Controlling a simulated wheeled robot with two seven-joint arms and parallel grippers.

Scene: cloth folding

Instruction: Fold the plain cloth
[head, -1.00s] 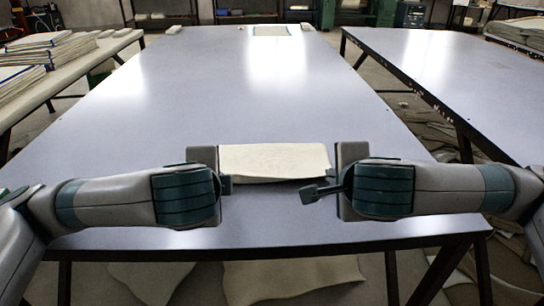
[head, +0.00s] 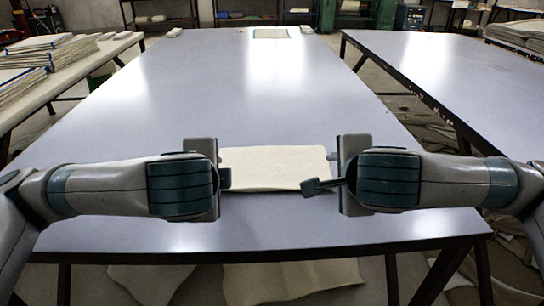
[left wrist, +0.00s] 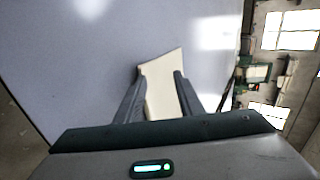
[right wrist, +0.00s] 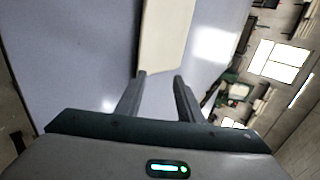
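The plain cream cloth (head: 275,169) lies as a flat rectangle near the front edge of the table, between my two grippers. Its front edge looks thick, but I cannot count its layers. My left gripper (head: 226,178) is at the cloth's left end. In the left wrist view its fingers (left wrist: 160,74) are apart, with the cloth (left wrist: 163,87) showing between and beyond them. My right gripper (head: 322,186) is at the right end. In the right wrist view its fingers (right wrist: 160,76) are apart, and the cloth (right wrist: 163,35) lies just beyond the tips.
Stacked cloths (head: 35,55) are on a side table at the left.

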